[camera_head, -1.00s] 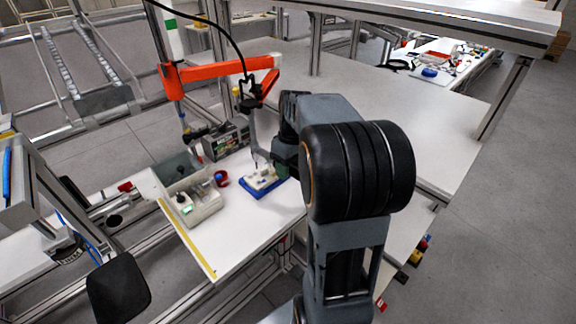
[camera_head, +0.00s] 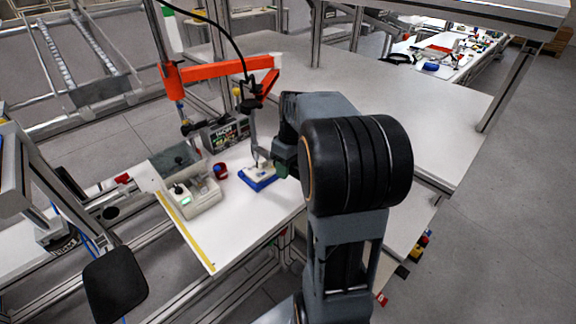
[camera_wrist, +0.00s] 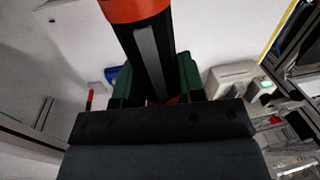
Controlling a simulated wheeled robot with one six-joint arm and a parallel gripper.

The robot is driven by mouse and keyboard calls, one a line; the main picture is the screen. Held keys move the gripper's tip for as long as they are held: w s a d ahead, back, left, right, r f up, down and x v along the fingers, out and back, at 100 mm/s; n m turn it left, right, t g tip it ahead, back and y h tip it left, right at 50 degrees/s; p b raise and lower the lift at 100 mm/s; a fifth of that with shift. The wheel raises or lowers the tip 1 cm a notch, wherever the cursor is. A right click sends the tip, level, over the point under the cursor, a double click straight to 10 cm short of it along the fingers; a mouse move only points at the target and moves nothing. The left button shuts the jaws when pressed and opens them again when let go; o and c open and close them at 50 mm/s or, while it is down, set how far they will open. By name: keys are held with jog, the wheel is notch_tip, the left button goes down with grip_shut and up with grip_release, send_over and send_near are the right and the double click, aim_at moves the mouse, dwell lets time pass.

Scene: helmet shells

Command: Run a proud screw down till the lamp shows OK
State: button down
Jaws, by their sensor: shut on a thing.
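My gripper (camera_wrist: 157,88) is shut on a dark powered screwdriver (camera_wrist: 150,50) with an orange upper part. Its green fingers lie on both sides of the tool. In the head view the driver (camera_head: 252,128) hangs upright below the orange arm, its tip over the blue fixture (camera_head: 262,184), which bears a pale part (camera_head: 256,172). I cannot tell whether the bit touches a screw; no screw head can be made out. A pale control box (camera_head: 205,198) shows a small green-lit lamp (camera_head: 187,201), too small to read. The lamp also glows in the wrist view (camera_wrist: 267,85).
An orange support arm (camera_head: 215,71) with a black cable reaches over the white bench (camera_head: 235,230). A dark labelled case (camera_head: 228,132) stands behind. The bench's front part is clear.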

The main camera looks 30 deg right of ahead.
jog(key=shift+f, duration=0.35)
jog(key=shift+f+b, duration=0.35)
jog(key=shift+f, duration=0.45)
jog(key=shift+f+b, duration=0.6)
jog(key=shift+f, duration=0.3)
dwell(2.7)
jog(key=shift+r, duration=0.1)
